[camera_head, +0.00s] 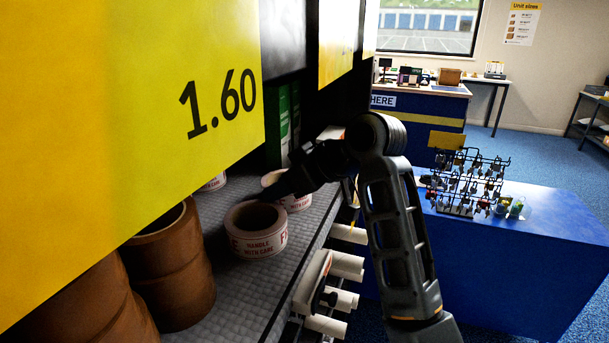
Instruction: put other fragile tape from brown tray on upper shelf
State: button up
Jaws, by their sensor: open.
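A white fragile tape roll with red print (258,230) lies flat on a grey ribbed shelf (235,296). A second such roll (297,201) lies just behind it, partly covered by my gripper. A sliver of a third white roll (216,183) shows at the left, mostly hidden by a price sign. My gripper (270,193) is open over the shelf, at the second roll and just behind the front one. Its fingertips are dark and small, so contact with a roll cannot be told. I see no brown tray.
Stacked brown tape rolls (172,267) stand on the shelf at the left. A large yellow price sign (130,120) blocks the upper left. White rolls (325,325) hang below the shelf edge. A blue table (540,235) with a key rack (467,182) stands at right.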

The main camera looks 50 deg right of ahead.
jog(key=v, duration=1)
jog(key=shift+b, duration=0.45)
